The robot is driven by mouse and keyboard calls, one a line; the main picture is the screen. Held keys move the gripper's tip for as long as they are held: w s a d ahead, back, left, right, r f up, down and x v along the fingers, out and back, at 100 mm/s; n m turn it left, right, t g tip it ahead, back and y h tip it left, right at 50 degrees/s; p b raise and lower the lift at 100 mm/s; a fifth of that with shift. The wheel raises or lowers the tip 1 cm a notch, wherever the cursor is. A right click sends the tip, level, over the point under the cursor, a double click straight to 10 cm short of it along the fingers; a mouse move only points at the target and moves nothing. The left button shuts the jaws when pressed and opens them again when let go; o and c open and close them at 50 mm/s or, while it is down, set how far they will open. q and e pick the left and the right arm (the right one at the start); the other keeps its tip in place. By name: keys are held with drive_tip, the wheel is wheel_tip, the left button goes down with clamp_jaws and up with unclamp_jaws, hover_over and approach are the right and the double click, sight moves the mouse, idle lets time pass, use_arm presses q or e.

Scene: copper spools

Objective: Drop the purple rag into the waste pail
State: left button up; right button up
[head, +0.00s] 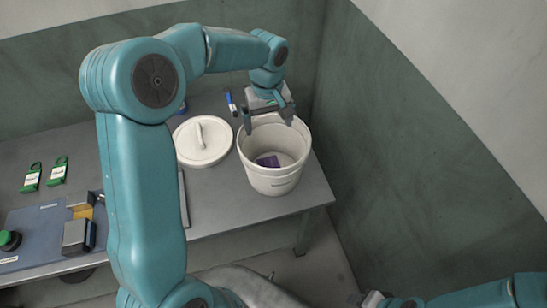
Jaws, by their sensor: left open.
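The purple rag (268,161) lies inside the white waste pail (272,182), on the bottom toward the left side. The pail stands upright and uncovered near the right end of the grey table. My left gripper (268,115) is open and empty above the pail's far rim, with its fingers spread apart. It is apart from the rag. My right arm shows at the bottom right; a small grey end part (373,299) shows at the frame's lower edge, too cut off to read its jaws.
A round white lid (202,141) with a handle lies left of the pail. A blue marker-like item (232,104) lies behind it. Two green padlock-shaped tags (45,173) and a blue panel with a green button (9,239) are at left. Walls stand close behind and right.

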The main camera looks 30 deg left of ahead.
use_arm(q)
wheel_tip(320, 180, up, 12)
idle(0.3)
drive_tip(key=shift+s+r, duration=0.1)
drive_tip(key=shift+s, duration=0.1)
